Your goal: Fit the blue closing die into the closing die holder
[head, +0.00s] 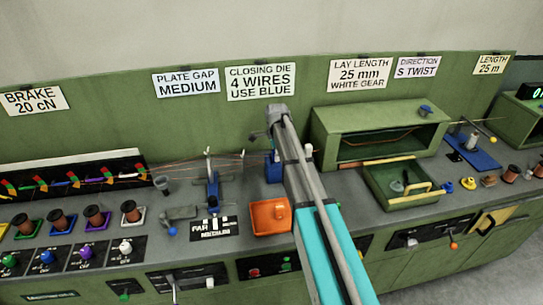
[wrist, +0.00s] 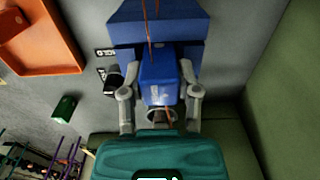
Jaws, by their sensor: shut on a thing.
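The blue closing die (wrist: 160,76) is a small blue block with faint lettering, in the middle of the wrist view. My gripper (wrist: 160,92) is shut on it, one grey finger at each side. A larger blue body, which looks like the closing die holder (wrist: 185,27), lies just beyond the die, overlapped by it. I cannot tell whether the die is seated or only in front. In the head view the blue holder (head: 273,168) stands on the bench left of my arm. My arm hides the fingers and the die there.
An orange tray (wrist: 42,40) lies left of the holder, also in the head view (head: 270,217). A black knob (wrist: 115,79) is close to my left finger. A thin copper wire (wrist: 150,25) runs over the holder. A green block (wrist: 64,107) and green panels are near.

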